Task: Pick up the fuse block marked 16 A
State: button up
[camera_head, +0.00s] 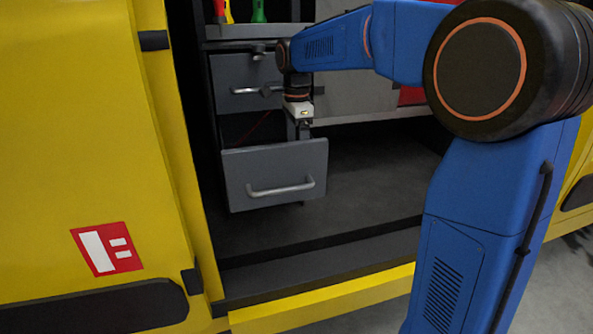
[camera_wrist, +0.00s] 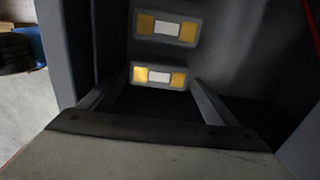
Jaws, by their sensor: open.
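My gripper (camera_head: 301,130) reaches down into the open grey drawer (camera_head: 274,177) in the head view. In the wrist view my gripper (camera_wrist: 157,82) is open, with its fingers apart. Two dark blocks with yellow ends and a pale middle label lie in the drawer. The nearer block (camera_wrist: 160,75) appears between the fingertips, with no clear contact. The farther block (camera_wrist: 167,28) lies just beyond it. The labels are too small to read, so I cannot tell which is marked 16 A. The head view shows neither block; the drawer front and my gripper hide the inside.
A closed drawer (camera_head: 245,83) with a handle is above the open one. A shelf (camera_head: 250,31) with coloured-handled tools is higher up. The yellow van side (camera_head: 75,150) stands at left. The dark van floor (camera_head: 370,190) is clear to the right. A red wire (camera_wrist: 313,22) runs at upper right.

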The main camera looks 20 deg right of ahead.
jog(key=shift+f, duration=2.15)
jog(key=c, duration=0.9)
jog(key=shift+c, duration=0.2)
